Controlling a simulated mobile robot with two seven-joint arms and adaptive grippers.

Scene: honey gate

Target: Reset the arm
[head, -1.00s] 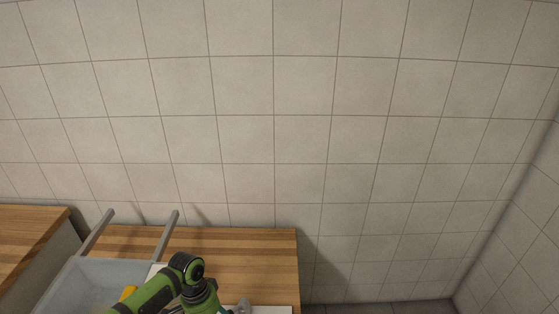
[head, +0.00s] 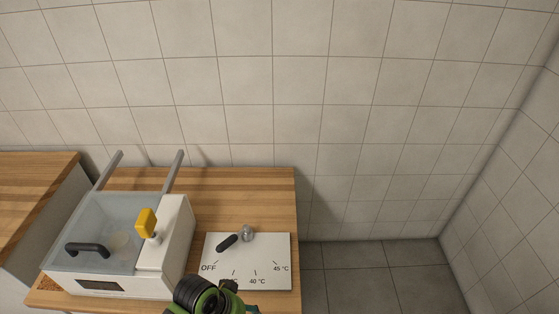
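One of my arms (head: 208,297), green and black, shows at the bottom edge, in front of the white dial plate. I cannot tell which arm it is. Its gripper is not clearly visible, as the lower part is cut off by the frame edge. The other arm does not show.
A white machine with a clear lid, black handle (head: 87,248) and yellow knob (head: 146,222) stands on the wooden counter (head: 245,200). A white plate (head: 270,250) marked OFF, 40 °C and 45 °C carries a black pointer (head: 227,243). Open floor (head: 380,280) lies right.

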